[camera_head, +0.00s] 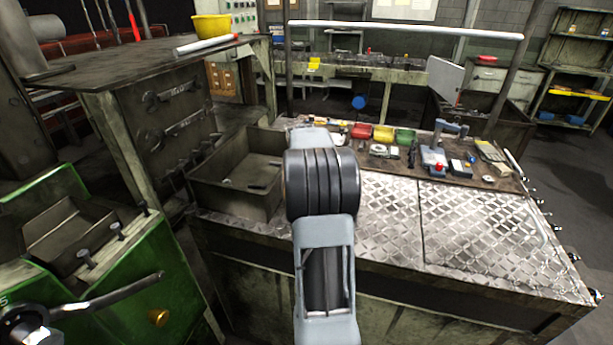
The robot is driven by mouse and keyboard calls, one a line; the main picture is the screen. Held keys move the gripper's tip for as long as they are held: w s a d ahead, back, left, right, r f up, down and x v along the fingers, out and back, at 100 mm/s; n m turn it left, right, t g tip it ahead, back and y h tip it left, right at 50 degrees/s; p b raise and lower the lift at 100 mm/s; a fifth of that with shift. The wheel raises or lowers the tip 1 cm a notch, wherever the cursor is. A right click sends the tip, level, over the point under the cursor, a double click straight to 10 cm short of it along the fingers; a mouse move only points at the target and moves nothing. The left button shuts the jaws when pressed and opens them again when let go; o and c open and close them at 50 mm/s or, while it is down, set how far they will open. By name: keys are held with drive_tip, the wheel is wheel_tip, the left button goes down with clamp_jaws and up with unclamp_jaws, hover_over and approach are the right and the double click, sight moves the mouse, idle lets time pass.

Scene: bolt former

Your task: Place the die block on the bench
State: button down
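The bench (470,225) has a diamond-plate metal top and stands ahead of me, from the middle to the right. My arm reaches up from the bottom middle over the bench's front edge. Its thick black ribbed joint and grey links cover part of the bench top. My gripper does not show; the arm's own links stand in the line of sight. I cannot make out a die block in this view, and whether my gripper holds it cannot be seen.
An open metal bin (238,195) stands on the bench's left end. Small red, yellow and green trays (383,133) and a grey tool with a red knob (433,158) line the back. The plate's front right is clear. A green machine (150,270) stands at left.

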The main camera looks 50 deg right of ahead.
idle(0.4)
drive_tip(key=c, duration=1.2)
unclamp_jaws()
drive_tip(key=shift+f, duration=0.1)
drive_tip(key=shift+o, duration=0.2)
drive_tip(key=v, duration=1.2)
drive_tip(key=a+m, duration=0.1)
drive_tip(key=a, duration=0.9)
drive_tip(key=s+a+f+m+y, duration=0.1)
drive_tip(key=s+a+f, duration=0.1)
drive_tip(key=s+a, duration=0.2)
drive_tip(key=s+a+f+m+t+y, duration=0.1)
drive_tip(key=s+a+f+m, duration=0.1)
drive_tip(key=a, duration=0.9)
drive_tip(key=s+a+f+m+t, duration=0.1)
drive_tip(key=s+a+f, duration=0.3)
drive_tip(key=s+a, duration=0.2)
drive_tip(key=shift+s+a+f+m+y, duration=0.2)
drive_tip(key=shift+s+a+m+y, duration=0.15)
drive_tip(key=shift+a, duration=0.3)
